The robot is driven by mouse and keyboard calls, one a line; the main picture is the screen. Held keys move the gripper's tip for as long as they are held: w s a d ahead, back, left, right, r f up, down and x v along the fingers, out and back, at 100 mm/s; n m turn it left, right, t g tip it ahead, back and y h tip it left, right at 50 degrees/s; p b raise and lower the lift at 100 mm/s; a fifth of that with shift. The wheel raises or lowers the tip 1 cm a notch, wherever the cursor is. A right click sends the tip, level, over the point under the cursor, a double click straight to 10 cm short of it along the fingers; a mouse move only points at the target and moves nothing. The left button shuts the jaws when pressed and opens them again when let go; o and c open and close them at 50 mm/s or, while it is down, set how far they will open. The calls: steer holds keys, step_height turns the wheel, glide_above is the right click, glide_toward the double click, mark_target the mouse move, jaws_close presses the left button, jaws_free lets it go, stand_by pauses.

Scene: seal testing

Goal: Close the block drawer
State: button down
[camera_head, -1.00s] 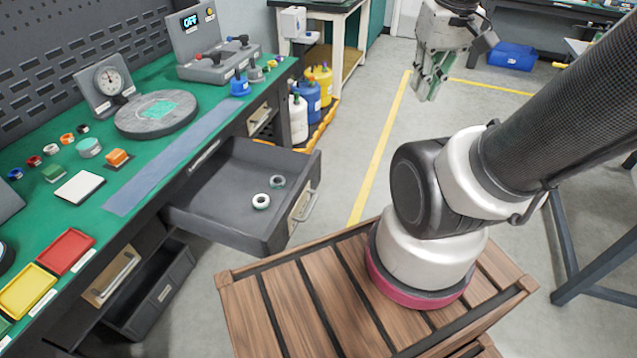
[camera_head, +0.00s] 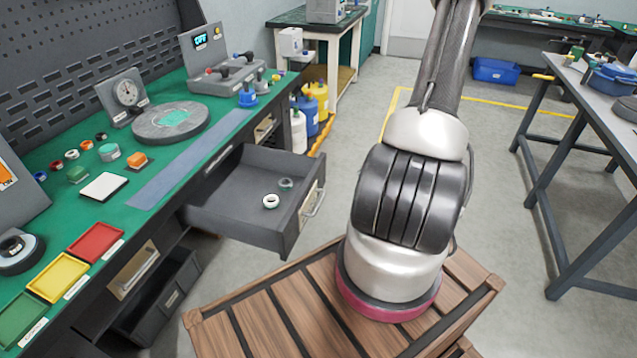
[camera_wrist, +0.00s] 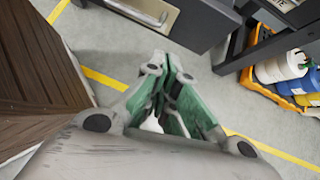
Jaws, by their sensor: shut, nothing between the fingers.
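A dark grey drawer (camera_head: 232,222) under the green bench is pulled out. Two small rings lie in it, a white one (camera_head: 271,201) and a grey one (camera_head: 286,183). Its front has a metal handle (camera_head: 314,202). A lower dark drawer (camera_head: 150,310) at the left also stands open. I cannot read which one is the block drawer. My gripper (camera_wrist: 166,90) has green finger pads and is shut and empty in the wrist view. A drawer front with a handle (camera_wrist: 150,12) shows ahead of it at the top, apart from the fingers. The head view does not show my gripper.
The green bench (camera_head: 160,180) holds coloured trays, small parts and a round grey plate (camera_head: 170,122). Bottles (camera_head: 308,108) stand on a yellow-edged tray beyond the drawer. A grey table (camera_head: 590,85) stands at the right.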

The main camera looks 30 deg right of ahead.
steer(key=w+d+m, duration=0.1)
steer(key=w, duration=0.1)
steer(key=m+h, duration=0.1)
glide_toward(320, 182)
step_height(320, 182, down, 4)
steer(key=a, duration=0.1)
steer(key=shift+w+a+r+t, duration=0.1)
steer(key=shift+w+a+t, duration=0.4)
steer(key=shift+w, duration=0.4)
steer(key=shift+w+a, duration=0.1)
steer(key=shift+a, duration=0.1)
steer(key=w+a, duration=0.6)
steer(key=w, duration=0.2)
steer(key=w+a, duration=0.6)
steer(key=w, duration=0.2)
steer(key=w+a, duration=0.7)
steer(key=w, duration=0.1)
steer(key=shift+w, duration=0.25)
